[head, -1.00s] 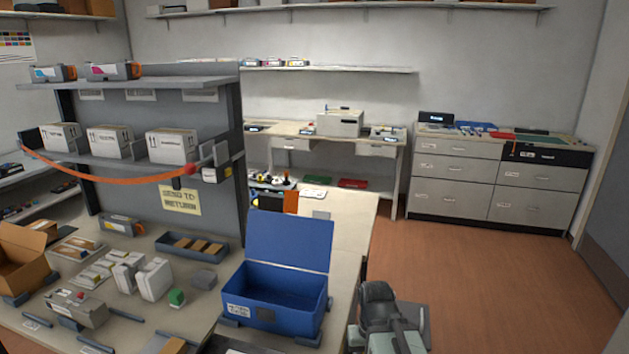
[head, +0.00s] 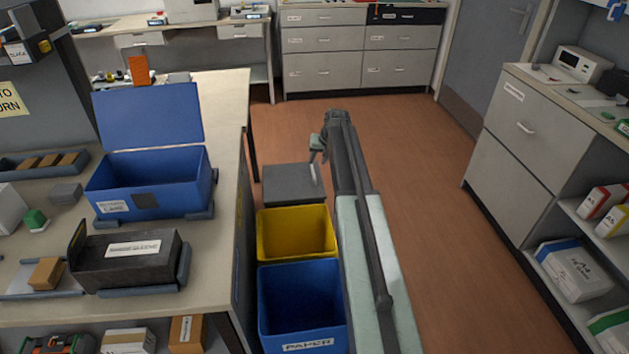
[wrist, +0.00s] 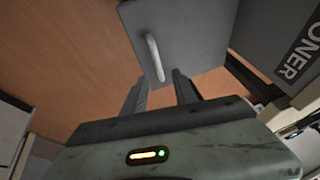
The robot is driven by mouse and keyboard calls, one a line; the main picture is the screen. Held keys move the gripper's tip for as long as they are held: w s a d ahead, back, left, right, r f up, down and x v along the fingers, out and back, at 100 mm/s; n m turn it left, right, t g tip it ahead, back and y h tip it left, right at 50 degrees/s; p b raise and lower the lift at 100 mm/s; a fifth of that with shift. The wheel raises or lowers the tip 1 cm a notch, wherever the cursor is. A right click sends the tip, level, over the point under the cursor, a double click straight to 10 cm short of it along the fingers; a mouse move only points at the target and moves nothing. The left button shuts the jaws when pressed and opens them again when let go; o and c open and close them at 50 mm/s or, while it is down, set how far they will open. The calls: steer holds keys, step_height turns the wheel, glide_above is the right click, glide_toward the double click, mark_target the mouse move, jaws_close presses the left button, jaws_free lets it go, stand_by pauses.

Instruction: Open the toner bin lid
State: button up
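The toner bin's grey lid (head: 292,183) lies flat in the head view, behind the yellow bin, and looks shut. It fills the upper middle of the wrist view (wrist: 200,35), with a pale bar handle (wrist: 155,58) on it. A dark panel lettered "ONER" (wrist: 300,58) shows at the right of the wrist view. My gripper (wrist: 160,77) is open and empty, its two fingers pointing at the lid's handle end. The handle lies just beyond the fingertips, roughly in line with the gap; I cannot tell any contact. In the head view my gripper (head: 317,150) is small, at the lid's right.
A yellow bin (head: 297,235) and a blue paper bin (head: 300,300) stand in front of the lid. The worktable (head: 225,110) with an open blue box (head: 150,185) is on the left. Drawers (head: 525,130) and shelves stand right. Brown floor (head: 430,190) is clear between.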

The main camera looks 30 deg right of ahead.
mark_target(313, 171)
steer(key=b+x, duration=0.3)
steer(key=x, duration=0.1)
steer(key=b+x, duration=0.4)
steer(key=shift+s+d+f, duration=0.15)
steer(key=shift+d, duration=0.05)
jaws_close()
steer(key=shift+a+r, duration=0.15)
steer(key=shift+r, duration=0.05)
stand_by(1.1)
